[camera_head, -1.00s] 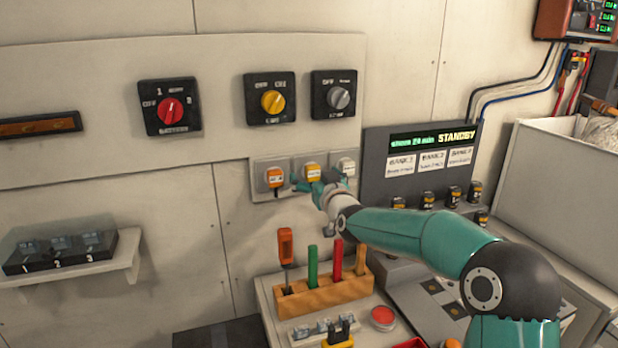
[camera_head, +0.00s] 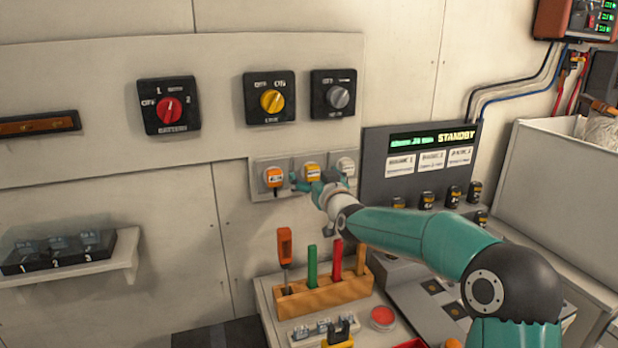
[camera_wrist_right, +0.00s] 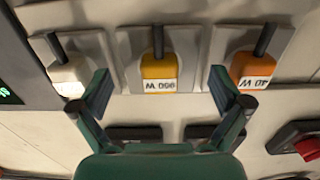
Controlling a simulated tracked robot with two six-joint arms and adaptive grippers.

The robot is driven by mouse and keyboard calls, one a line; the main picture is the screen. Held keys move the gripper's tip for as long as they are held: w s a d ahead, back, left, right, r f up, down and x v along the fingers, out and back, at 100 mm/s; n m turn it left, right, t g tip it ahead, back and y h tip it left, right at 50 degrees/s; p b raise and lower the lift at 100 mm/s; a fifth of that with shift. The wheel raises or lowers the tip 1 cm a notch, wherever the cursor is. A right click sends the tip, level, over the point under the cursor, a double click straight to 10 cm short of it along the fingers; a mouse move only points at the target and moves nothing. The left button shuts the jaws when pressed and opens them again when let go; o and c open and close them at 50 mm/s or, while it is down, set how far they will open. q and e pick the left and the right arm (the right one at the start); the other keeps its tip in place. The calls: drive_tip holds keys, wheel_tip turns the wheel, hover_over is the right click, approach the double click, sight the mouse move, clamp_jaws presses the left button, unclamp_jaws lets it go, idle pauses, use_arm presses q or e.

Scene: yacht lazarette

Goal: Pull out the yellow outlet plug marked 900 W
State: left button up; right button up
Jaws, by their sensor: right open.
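The yellow plug (camera_head: 312,172) sits in the middle socket of a three-socket wall panel. In the right wrist view the yellow plug (camera_wrist_right: 159,67) has a white label that appears upside down; its digits are not clear. My right gripper (camera_head: 315,184) is open in front of this socket and partly covers it. In the right wrist view the open fingers of my right gripper (camera_wrist_right: 160,90) stand on either side of the yellow plug, apart from it. My left gripper is not in view.
An orange plug (camera_head: 273,178) and a white plug (camera_head: 346,166) flank the yellow one closely. Rotary switches (camera_head: 271,100) are above. A wooden tool rack (camera_head: 322,293) and a red button (camera_head: 382,318) are below. A grey display unit (camera_head: 375,160) stands to the right.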

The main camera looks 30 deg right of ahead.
idle(0.3)
clamp_jaws()
idle(0.6)
drive_tip(key=shift+s+f+b, duration=0.1)
drive_tip(key=shift+b, duration=0.3)
drive_tip(key=shift+s+a, duration=0.15)
drive_tip(key=shift+s, duration=0.25)
drive_tip(key=shift+b+v, duration=0.8)
drive_tip(key=shift+v, duration=0.15)
drive_tip(key=b+v, duration=0.1)
drive_tip(key=v, duration=0.2)
